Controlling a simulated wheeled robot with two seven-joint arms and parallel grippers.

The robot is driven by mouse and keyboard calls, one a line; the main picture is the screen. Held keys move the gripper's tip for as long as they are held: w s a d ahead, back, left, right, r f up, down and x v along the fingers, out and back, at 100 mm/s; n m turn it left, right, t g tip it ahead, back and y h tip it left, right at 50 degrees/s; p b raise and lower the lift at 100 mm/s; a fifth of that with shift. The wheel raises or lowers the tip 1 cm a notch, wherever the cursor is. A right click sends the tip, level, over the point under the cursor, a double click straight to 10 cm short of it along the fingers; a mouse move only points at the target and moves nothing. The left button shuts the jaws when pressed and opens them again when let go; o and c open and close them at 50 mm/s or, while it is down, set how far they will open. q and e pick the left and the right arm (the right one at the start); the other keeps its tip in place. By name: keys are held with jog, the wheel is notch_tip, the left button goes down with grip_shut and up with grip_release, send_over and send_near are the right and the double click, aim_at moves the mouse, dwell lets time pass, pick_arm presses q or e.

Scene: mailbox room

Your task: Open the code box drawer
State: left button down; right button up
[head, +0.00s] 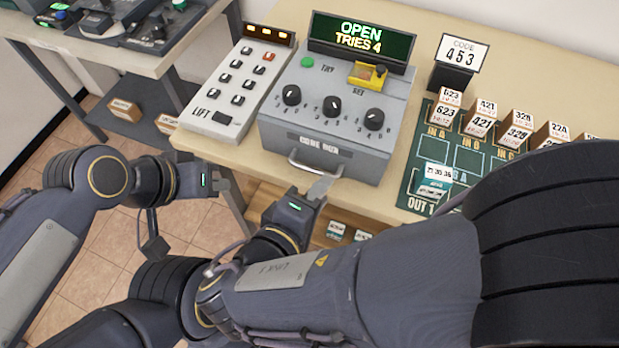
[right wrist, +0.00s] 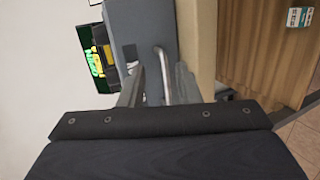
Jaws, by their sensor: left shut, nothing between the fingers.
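The grey code box (head: 335,108) stands on the bench, and its display (head: 361,36) reads OPEN, TRIES 4. It has three black dials and a metal handle (head: 316,166) on its front, which looks closed. My right gripper (head: 322,187) is at the handle. In the right wrist view the handle (right wrist: 162,70) shows between the two parted fingers of the right gripper (right wrist: 159,84); I cannot tell whether they touch it. My left gripper (head: 218,184) is shut and empty, left of the box and in front of the bench edge.
A LIFT keypad (head: 238,85) stands left of the box. A CODE 453 sign (head: 461,53) and a green board (head: 470,157) with several numbered blocks are to the right. A side table (head: 130,50) is at upper left. Floor shows in front of the bench.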

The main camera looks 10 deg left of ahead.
jog(key=s+a+n+t+y, duration=0.2)
jog(key=a, duration=0.2)
jog(key=x, duration=0.7)
jog(key=shift+w+d+f, duration=0.1)
jog(key=shift+w+f, duration=0.05)
jog(key=shift+f, duration=0.25)
grip_shut()
